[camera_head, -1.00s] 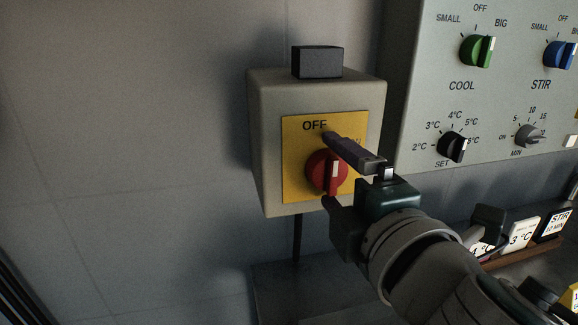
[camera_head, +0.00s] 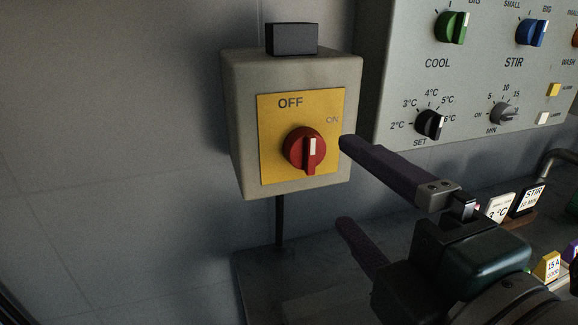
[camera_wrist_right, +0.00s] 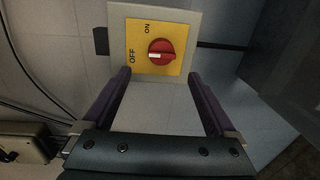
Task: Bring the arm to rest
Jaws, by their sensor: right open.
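My right gripper (camera_head: 345,182) is open and empty, in front of and to the right of the switch box in the head view. Its two dark fingers stand wide apart and clear of the red knob (camera_head: 304,150). In the right wrist view the knob (camera_wrist_right: 161,52) is beyond the open fingers (camera_wrist_right: 160,92), with a gap between. My left gripper is not in view.
A control panel (camera_head: 480,85) with a green COOL knob (camera_head: 452,27), a blue STIR knob (camera_head: 531,32) and dials is at the upper right. Small label cards (camera_head: 529,198) stand below it. The wall (camera_head: 110,150) left of the switch box is clear.

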